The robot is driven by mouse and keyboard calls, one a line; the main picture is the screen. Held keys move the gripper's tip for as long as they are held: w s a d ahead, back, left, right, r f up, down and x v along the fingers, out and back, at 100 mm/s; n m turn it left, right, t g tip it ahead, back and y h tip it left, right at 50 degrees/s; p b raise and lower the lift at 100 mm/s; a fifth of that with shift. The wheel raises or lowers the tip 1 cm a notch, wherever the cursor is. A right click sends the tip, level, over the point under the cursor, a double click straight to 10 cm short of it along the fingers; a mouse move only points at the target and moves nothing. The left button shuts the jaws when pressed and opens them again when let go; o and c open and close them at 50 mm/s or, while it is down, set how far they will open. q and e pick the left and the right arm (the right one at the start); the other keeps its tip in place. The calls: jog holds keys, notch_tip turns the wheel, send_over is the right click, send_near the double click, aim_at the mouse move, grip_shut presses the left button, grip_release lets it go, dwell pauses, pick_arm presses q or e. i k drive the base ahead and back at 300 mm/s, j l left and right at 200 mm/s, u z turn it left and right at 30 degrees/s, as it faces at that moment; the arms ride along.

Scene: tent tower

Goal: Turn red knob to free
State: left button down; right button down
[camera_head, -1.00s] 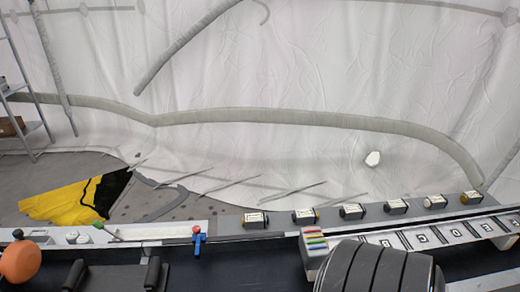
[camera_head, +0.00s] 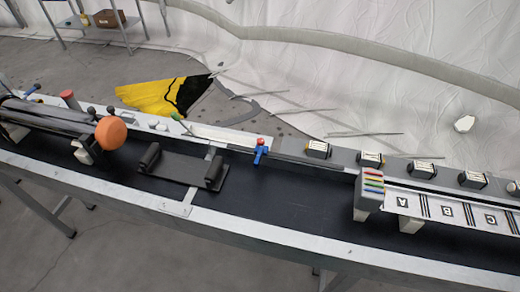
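A small knob with a red top (camera_head: 261,141) on a blue body (camera_head: 260,155) stands at the far rim of the dark bench, near the picture's middle. A larger dull-red cylindrical knob (camera_head: 68,97) stands upright at the far left, behind a grey tube (camera_head: 45,117). I cannot tell from the picture which of the two is the red knob of the task, nor the turned position of either. Neither of my grippers is in view.
An orange ball-shaped knob (camera_head: 111,132) sits right of the tube. A black cradle (camera_head: 182,169) lies on the bench (camera_head: 290,200). A block with coloured strips (camera_head: 370,193) and a lettered panel (camera_head: 460,211) stand at right. Several dark labelled units (camera_head: 318,149) line the far rim.

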aim_at(260, 141)
jog(key=k+u, duration=0.15)
jog(key=u, duration=0.25)
jog(key=k+l+u, duration=0.1)
jog(key=u, duration=0.25)
jog(key=k+u, duration=0.15)
jog(key=u, duration=0.25)
